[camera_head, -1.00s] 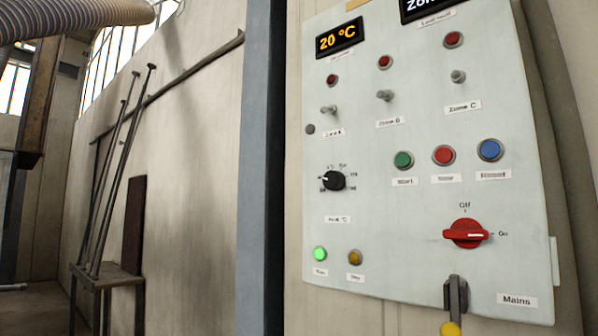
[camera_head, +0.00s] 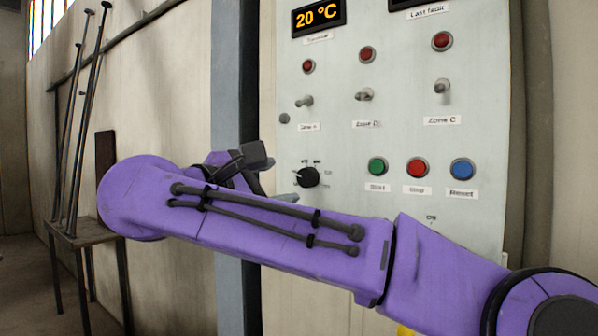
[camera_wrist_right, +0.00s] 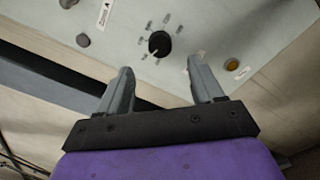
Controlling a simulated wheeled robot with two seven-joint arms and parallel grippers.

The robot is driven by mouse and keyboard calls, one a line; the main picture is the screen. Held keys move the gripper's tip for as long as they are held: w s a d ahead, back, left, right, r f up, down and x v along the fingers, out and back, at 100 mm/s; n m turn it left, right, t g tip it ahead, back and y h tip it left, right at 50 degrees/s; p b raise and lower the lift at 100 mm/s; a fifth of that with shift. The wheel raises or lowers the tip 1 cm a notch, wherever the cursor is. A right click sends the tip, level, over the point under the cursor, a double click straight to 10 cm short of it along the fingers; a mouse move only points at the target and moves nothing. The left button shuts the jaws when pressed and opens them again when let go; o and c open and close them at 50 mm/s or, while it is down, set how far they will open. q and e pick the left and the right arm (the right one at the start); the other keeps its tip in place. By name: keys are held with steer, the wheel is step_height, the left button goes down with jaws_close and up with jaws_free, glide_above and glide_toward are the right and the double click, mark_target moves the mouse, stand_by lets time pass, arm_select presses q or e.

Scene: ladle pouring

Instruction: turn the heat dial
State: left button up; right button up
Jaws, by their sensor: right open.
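The heat dial (camera_head: 308,177) is a small black knob on the pale control panel, left of the coloured buttons. It also shows in the right wrist view (camera_wrist_right: 159,43), with a white pointer mark and labels around it. My right gripper (camera_head: 283,180) is just left of the dial in the head view, partly hidden by its own purple arm. In the right wrist view its two grey fingers (camera_wrist_right: 161,72) are spread apart and empty. The dial lies beyond the gap between the fingertips, apart from both fingers. My left gripper is out of view.
Metal rods lean over a small stand (camera_head: 90,233) at the left.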

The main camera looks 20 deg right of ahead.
mark_target(303, 179)
steer(key=p+x, duration=0.2)
steer(key=x, duration=0.5)
steer(key=shift+d+r+p, duration=0.1)
steer(key=shift+d+p, duration=0.05)
steer(key=shift+p, duration=0.25)
steer(key=shift+w+d, duration=0.25)
steer(key=shift+a, duration=0.1)
steer(key=shift+w, duration=0.1)
steer(key=c, duration=1.1)
